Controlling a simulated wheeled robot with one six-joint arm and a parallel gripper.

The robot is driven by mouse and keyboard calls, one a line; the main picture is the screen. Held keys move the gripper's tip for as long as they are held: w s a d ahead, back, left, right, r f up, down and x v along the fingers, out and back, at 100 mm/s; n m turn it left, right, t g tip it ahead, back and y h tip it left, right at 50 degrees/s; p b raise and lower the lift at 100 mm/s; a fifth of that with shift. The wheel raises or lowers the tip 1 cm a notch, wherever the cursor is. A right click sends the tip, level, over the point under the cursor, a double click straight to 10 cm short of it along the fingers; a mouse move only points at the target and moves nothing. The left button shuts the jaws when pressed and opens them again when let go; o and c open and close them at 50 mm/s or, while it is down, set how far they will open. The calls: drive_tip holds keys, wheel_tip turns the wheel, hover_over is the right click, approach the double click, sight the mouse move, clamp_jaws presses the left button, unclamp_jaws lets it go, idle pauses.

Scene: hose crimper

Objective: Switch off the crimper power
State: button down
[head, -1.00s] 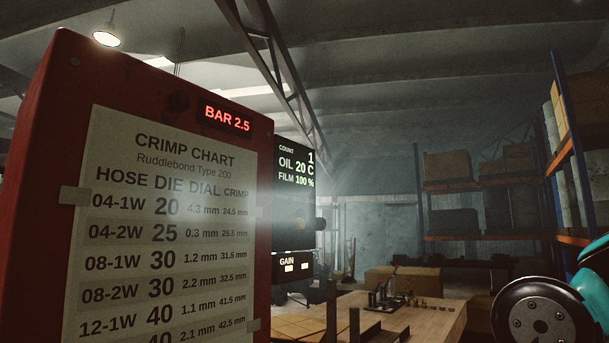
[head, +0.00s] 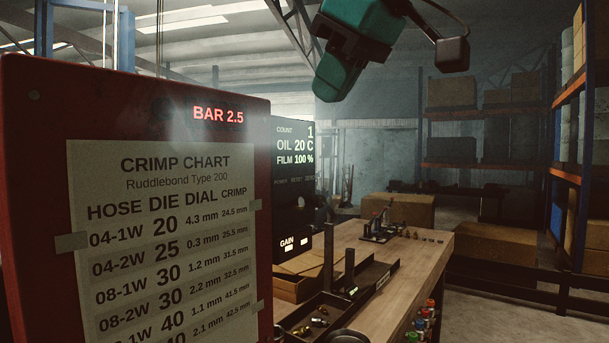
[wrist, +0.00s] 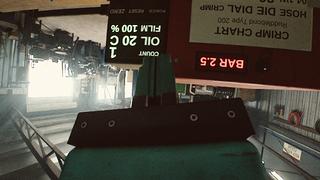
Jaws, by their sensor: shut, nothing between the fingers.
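The crimper is a red machine (head: 25,190) with a crimp chart (head: 160,240) and a red BAR 2.5 readout on its left front. Its dark display panel (head: 294,145) reads count 1, oil 20 C, film 100 %. Small labels, POWER among them, run under the readings; the power control itself is too small and dark to tell its state. In the wrist view the display (wrist: 142,38) is upside down, just beyond the fingers. My gripper (head: 328,90) is up in the air, right of and above the display, apart from it. Its fingers (wrist: 154,72) are shut and empty.
A wooden bench (head: 410,255) extends right of the crimper. It carries a dark tray (head: 320,318) with fittings, upright dark posts (head: 328,270) and a small rack (head: 380,230). Shelves with boxes (head: 480,120) stand behind. The air between my gripper and the bench looks clear.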

hover_over(291, 204)
drive_tip(key=s+d, duration=0.1)
drive_tip(key=s, duration=0.1)
wheel_tip(291, 204, down, 8)
drive_tip(key=shift+w+d+f, duration=0.15)
drive_tip(key=shift+d+f, duration=0.1)
drive_tip(key=shift+f, duration=0.7)
drive_tip(key=shift+w+d+f, duration=0.15)
drive_tip(key=shift+d+f, duration=0.05)
drive_tip(key=shift+f, duration=0.7)
drive_tip(key=shift+f+b, duration=0.15)
drive_tip(key=shift+b, duration=0.3)
drive_tip(key=shift+s+d+f+b, duration=0.1)
drive_tip(key=shift+b, duration=0.6)
